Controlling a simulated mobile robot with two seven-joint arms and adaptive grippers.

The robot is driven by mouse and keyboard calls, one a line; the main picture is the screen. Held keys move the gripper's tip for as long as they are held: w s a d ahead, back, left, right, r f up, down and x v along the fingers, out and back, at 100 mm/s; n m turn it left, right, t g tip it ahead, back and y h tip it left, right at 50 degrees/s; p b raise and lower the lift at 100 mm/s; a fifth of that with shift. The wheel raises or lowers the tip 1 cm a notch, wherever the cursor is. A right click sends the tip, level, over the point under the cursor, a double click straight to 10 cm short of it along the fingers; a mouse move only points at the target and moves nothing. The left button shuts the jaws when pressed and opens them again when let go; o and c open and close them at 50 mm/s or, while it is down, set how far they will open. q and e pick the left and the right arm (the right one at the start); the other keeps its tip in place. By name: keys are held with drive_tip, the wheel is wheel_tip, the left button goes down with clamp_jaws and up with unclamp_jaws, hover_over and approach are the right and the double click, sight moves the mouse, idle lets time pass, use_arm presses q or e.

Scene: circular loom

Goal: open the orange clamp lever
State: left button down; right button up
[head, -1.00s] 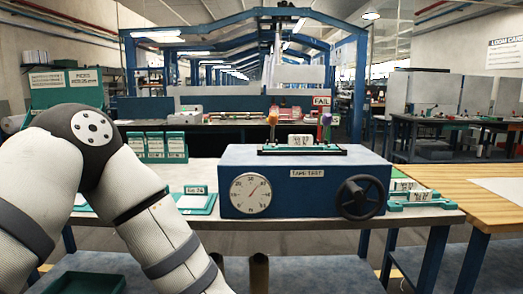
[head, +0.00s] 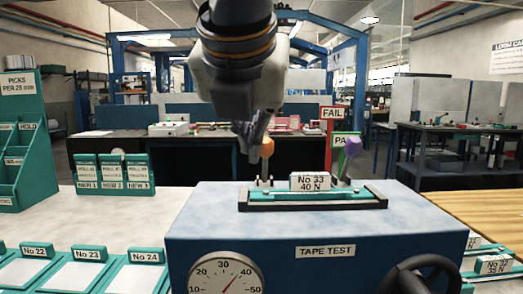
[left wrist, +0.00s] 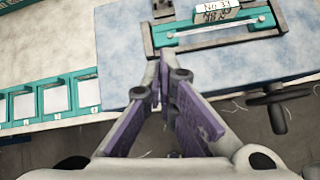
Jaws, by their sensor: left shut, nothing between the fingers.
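The orange clamp lever (head: 267,147) stands upright at the left end of the clamp bed (head: 318,203) on top of the blue tape tester (head: 215,222). A purple-knobbed lever (head: 352,146) stands at the right end. My left gripper (head: 252,138) points down just left of the orange knob in the head view and is shut and empty. Whether it touches the knob I cannot tell. In the left wrist view the purple fingers (left wrist: 165,75) meet below the clamp bed (left wrist: 220,30); the orange knob cannot be made out there. My right gripper is not in view.
A white card "No 33 40 N" (head: 310,182) sits on the clamp bed. The tester carries a dial (head: 225,277) and a black handwheel (head: 422,277) in front. Teal numbered trays (head: 90,265) lie at left. FAIL (head: 332,113) and PASS signs stand behind.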

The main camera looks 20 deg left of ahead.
sight(265, 160)
use_arm(q)
drive_tip(key=x, duration=0.9)
drive_tip(key=shift+w+f, duration=0.2)
drive_tip(key=shift+w, duration=0.05)
drive_tip(key=shift+w+r, duration=0.35)
drive_tip(key=shift+w, duration=0.2)
drive_tip(key=shift+w+r, duration=0.4)
drive_tip(key=shift+w, duration=0.15)
drive_tip(key=shift+w+a+r, duration=0.1)
drive_tip(key=shift+w+r, duration=0.2)
drive_tip(key=shift+w, duration=0.1)
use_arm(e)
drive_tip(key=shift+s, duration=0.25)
